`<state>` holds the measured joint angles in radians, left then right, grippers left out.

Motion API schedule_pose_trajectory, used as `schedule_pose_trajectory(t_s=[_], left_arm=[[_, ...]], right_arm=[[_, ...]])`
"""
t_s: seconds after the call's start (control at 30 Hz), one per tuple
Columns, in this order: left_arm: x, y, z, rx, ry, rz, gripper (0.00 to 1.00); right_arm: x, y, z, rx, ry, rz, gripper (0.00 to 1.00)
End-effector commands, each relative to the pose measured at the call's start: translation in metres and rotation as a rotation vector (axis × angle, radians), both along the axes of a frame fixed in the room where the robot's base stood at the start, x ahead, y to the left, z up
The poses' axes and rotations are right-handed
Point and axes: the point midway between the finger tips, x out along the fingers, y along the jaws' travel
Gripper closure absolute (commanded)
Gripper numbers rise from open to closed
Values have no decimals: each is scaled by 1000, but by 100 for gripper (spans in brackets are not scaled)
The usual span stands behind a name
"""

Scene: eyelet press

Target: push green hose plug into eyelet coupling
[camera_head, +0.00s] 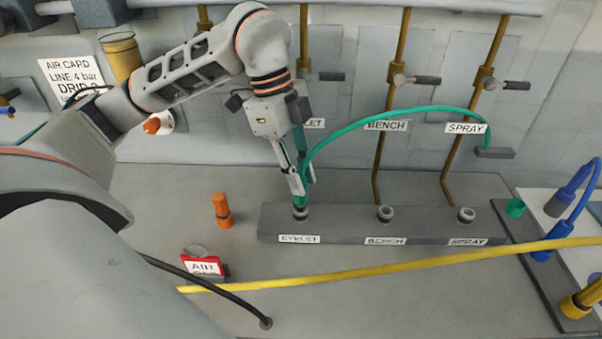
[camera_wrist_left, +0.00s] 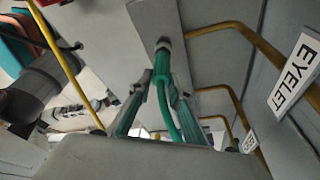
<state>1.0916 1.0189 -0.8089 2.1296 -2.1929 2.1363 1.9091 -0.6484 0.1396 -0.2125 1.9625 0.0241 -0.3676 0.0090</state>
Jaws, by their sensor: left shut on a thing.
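The green hose (camera_head: 385,113) arches from the wall fitting beside the SPRAY sign down to my left gripper (camera_head: 301,188). My left gripper is shut on the green hose plug (camera_head: 300,202) and holds it upright over the eyelet coupling (camera_head: 301,213), at the left end of the grey block. In the left wrist view the green plug (camera_wrist_left: 162,66) lies between the fingers, its tip meeting the grey coupling ring (camera_wrist_left: 163,44). I cannot tell how deep it sits.
The bench coupling (camera_head: 385,213) and spray coupling (camera_head: 466,214) are empty on the same block. An orange plug (camera_head: 222,210) stands left of it, near a red AIR tag (camera_head: 203,265). A yellow hose (camera_head: 400,267) crosses in front. Brown pipes (camera_head: 391,120) rise behind.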

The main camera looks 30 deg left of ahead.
Motion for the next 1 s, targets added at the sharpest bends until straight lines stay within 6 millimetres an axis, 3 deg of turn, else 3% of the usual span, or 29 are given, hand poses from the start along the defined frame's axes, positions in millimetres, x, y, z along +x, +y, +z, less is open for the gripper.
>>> schedule_pose_trajectory(t_s=[0.77, 0.8, 0.83, 0.87, 1.0], left_arm=[[0, 0, -11, 0, 0, 0, 100], [0, 0, -11, 0, 0, 0, 74], [0, 0, -11, 0, 0, 0, 66], [0, 0, -11, 0, 0, 0, 62], [0, 0, -11, 0, 0, 0, 62]], right_arm=[[-2, 0, -9, -1, 5, 0, 100], [-2, 0, -9, -1, 5, 0, 100], [-2, 0, -9, -1, 5, 0, 100], [-2, 0, -9, -1, 5, 0, 100], [-2, 0, -9, -1, 4, 0, 100]])
